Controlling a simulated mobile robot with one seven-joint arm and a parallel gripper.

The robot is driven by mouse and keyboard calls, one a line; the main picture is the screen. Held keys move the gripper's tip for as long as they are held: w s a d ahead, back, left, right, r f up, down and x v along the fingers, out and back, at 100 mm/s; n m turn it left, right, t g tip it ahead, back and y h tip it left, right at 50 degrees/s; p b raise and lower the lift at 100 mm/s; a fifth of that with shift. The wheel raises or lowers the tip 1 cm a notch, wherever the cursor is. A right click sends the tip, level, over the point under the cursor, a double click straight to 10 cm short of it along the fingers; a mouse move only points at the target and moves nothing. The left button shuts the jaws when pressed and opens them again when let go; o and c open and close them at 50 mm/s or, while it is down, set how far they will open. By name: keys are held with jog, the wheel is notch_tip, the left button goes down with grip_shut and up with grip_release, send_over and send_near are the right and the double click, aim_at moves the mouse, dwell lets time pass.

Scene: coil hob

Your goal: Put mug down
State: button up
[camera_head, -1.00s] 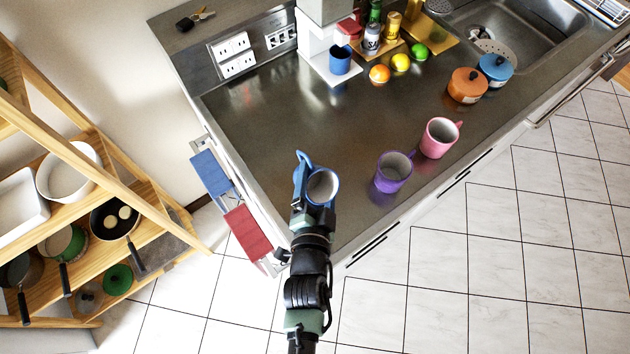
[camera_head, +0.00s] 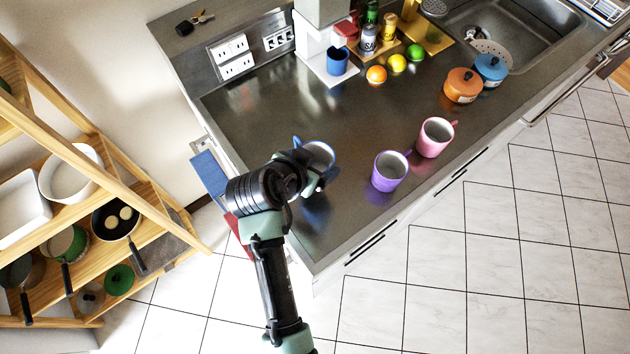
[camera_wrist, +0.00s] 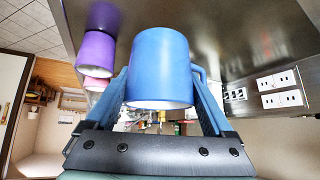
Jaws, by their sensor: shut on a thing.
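A blue mug (camera_head: 321,154) with a pale inside is at the front left of the dark counter (camera_head: 290,115). My gripper (camera_head: 306,170) is shut on it. In the wrist view, the blue mug (camera_wrist: 160,65) sits between the two blue fingers of my gripper (camera_wrist: 163,88), with its handle on the right. That view is upside down, with the counter at the top. The mug looks upright and close to the counter; I cannot tell whether its base touches. My wrist hides part of it in the head view.
A purple mug (camera_head: 389,171) and a pink mug (camera_head: 435,138) stand to the right. Two lidded pots (camera_head: 463,86) (camera_head: 490,70) are farther right. A second blue mug (camera_head: 337,62) stands at the white machine, near fruit (camera_head: 376,75). The counter's middle is clear.

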notch_tip(320, 180, down, 8)
jog(key=shift+r+p, duration=0.2)
jog(key=shift+p, duration=0.15)
jog(key=shift+f, duration=0.1)
jog(key=o, duration=1.5)
